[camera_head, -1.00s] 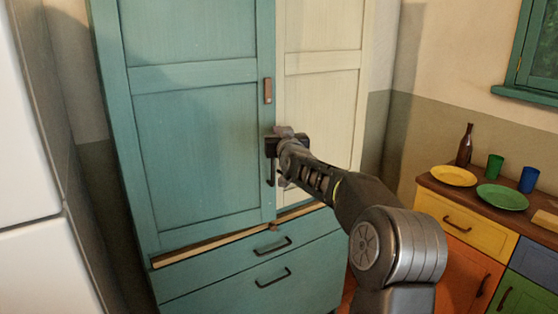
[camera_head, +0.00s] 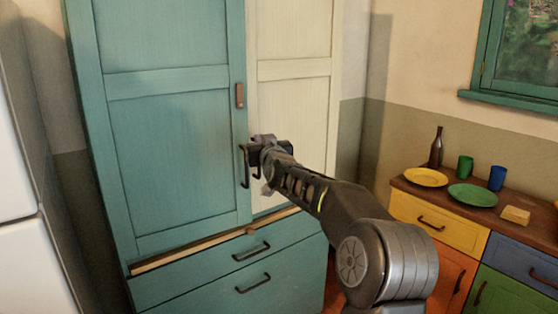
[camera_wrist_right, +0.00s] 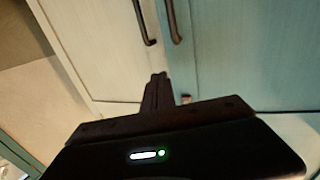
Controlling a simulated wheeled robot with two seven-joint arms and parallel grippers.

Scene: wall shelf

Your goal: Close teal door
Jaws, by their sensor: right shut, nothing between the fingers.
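The teal door (camera_head: 170,160) is the tall left door of the cabinet. It looks flush or nearly flush with the cream door (camera_head: 292,120) beside it; I cannot tell if a small gap is left. Its dark handle (camera_head: 243,168) is near its right edge, and a small brown piece (camera_head: 240,95) sits higher up. My right gripper (camera_head: 258,143) is shut and empty, near the seam beside that handle. In the right wrist view the shut fingers (camera_wrist_right: 158,82) point at the seam, with the teal door (camera_wrist_right: 250,55) on the right. I cannot tell whether they touch it.
Teal drawers (camera_head: 230,275) lie below the doors under a wooden strip (camera_head: 175,259). A white appliance (camera_head: 15,150) stands at far left. At right, a low counter (camera_head: 455,210) bears plates, cups and a bottle (camera_head: 436,148).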

